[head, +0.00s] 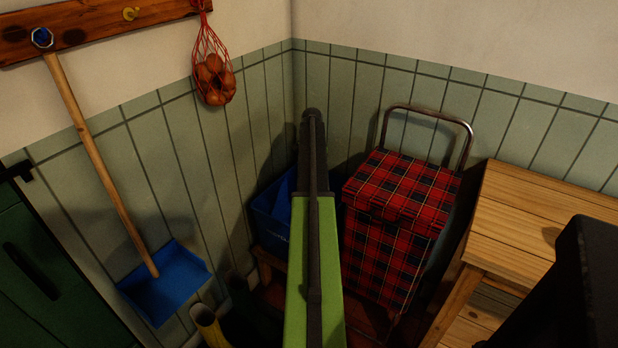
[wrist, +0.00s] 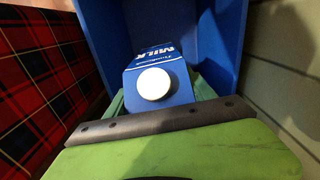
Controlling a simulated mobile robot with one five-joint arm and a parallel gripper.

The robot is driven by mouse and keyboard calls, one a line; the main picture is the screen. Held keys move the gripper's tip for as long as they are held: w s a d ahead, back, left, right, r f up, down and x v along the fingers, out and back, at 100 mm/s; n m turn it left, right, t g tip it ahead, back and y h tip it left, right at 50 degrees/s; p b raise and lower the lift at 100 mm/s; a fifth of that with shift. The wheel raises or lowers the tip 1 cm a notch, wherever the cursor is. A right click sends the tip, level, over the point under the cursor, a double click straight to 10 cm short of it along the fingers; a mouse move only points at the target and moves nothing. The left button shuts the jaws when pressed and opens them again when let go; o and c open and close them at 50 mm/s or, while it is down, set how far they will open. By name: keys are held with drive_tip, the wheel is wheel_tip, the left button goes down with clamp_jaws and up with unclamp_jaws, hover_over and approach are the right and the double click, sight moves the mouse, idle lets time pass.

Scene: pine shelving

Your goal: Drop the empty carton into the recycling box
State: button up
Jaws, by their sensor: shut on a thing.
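The empty carton is a blue milk carton (wrist: 158,78) with a white round cap, seen cap-end on in the wrist view. My gripper (wrist: 160,95) is shut on it, with green finger parts showing at both sides of the carton. The blue recycling box (wrist: 215,30) fills the view behind the carton, and its walls rise around it. I cannot tell how deep the carton is relative to the rim. In the head view the box (head: 268,222) stands in the corner, partly behind my green arm, which hides the carton and gripper.
A red tartan shopping trolley (head: 400,215) stands just right of the box. A wooden bench (head: 520,220) is farther right. A blue dustpan (head: 165,283) with a wooden handle leans at left. A net of brown round items (head: 213,80) hangs above. The box rests on a wooden support (head: 268,258).

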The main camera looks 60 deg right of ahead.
drive_tip(key=f+b, duration=0.4)
drive_tip(key=f, duration=0.1)
drive_tip(key=shift+w+a+f, duration=0.15)
drive_tip(key=shift+w+f, duration=0.05)
drive_tip(key=shift+r, duration=0.1)
drive_tip(key=o, duration=1.4)
drive_tip(key=shift+r, duration=0.1)
wheel_tip(320, 180, up, 17)
drive_tip(key=p, duration=1.7)
drive_tip(key=shift+r, duration=0.2)
